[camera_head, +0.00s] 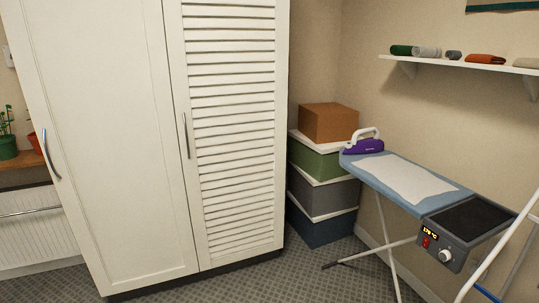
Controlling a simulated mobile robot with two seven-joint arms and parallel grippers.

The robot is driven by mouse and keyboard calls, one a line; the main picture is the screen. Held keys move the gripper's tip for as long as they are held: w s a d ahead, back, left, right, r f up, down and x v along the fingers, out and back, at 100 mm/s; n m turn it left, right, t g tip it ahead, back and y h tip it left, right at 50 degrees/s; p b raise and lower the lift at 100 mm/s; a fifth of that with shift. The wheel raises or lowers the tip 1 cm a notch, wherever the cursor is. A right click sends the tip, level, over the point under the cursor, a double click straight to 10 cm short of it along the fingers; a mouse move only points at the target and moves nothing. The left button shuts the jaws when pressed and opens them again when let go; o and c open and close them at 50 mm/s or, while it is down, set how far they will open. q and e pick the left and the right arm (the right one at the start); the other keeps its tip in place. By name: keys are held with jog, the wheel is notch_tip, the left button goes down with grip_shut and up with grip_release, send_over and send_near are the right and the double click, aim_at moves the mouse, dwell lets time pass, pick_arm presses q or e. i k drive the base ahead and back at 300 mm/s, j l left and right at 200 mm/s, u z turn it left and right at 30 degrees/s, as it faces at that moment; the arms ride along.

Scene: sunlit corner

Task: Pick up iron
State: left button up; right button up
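The iron (363,143) is purple with a white handle on top. It sits at the far, narrow end of the blue ironing board (456,200), close to the stacked boxes. A pale cloth (405,182) lies flat on the board in front of the iron. Neither of my grippers shows in the head view.
A dark iron rest with a control panel (447,255) is at the board's near end. Stacked boxes (324,191) stand behind the board. A white cabinet (110,140) fills the left. A wall shelf (455,65) holds rolled cloths. Patterned floor (290,275) is open in front.

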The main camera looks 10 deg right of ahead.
aim_at(372, 146)
jog(key=i+z, duration=0.5)
jog(key=i+j+z, duration=0.15)
jog(key=i+z, duration=0.15)
jog(key=z, duration=0.2)
jog(key=i+j+z, duration=0.3)
jog(key=z, duration=0.2)
jog(key=i+j+z, duration=0.35)
jog(key=j+z, duration=0.15)
jog(key=i+j+z, duration=0.25)
jog(key=j+z, duration=0.25)
jog(key=j, duration=0.2)
jog(key=i+j+z, duration=0.2)
jog(key=j, duration=0.25)
jog(key=j+z, duration=0.25)
jog(key=j, duration=0.15)
